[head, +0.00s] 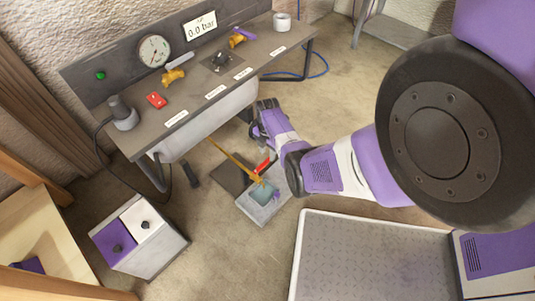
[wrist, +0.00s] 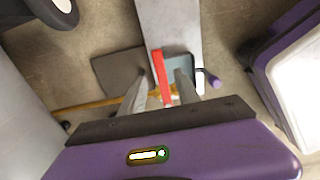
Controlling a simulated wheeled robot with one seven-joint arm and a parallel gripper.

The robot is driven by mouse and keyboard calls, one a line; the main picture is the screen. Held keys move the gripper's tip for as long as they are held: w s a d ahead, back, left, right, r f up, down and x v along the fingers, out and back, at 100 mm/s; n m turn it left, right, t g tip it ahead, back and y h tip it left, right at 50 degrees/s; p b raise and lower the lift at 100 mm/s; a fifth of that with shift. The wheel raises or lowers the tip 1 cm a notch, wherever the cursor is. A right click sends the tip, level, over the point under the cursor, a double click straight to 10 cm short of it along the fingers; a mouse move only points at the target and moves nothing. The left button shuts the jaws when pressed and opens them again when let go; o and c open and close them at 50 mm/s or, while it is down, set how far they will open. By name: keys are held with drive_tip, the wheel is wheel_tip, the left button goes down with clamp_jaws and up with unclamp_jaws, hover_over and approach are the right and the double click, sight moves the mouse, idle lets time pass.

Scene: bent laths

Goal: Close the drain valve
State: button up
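Near the floor below the bench, a red lever-like bar (head: 263,166) stands by the end of a yellow pipe or rod (head: 236,162). I cannot tell for certain that it is the drain valve. In the wrist view the red bar (wrist: 162,78) runs upright between the two fingers of my gripper (wrist: 162,84). The fingers are apart, with gaps showing beside the bar; contact is not clear. A blue-grey block (head: 264,193) lies beside it. My fingertips are not clear in the head view. Yellow valve handles (head: 174,76) and (head: 238,40) sit on the bench, their labels unreadable.
The grey bench (head: 230,70) carries a gauge (head: 154,51), a 0.0 bar display (head: 200,25), a green light (head: 100,76) and a red switch (head: 156,99). A purple-and-white box (head: 150,255) stands lower left. A patterned metal plate (head: 370,262) lies lower right. Bare floor lies between.

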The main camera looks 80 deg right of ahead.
sight(267, 160)
drive_tip(key=shift+r+p, duration=0.7)
drive_tip(key=shift+r, duration=1.4)
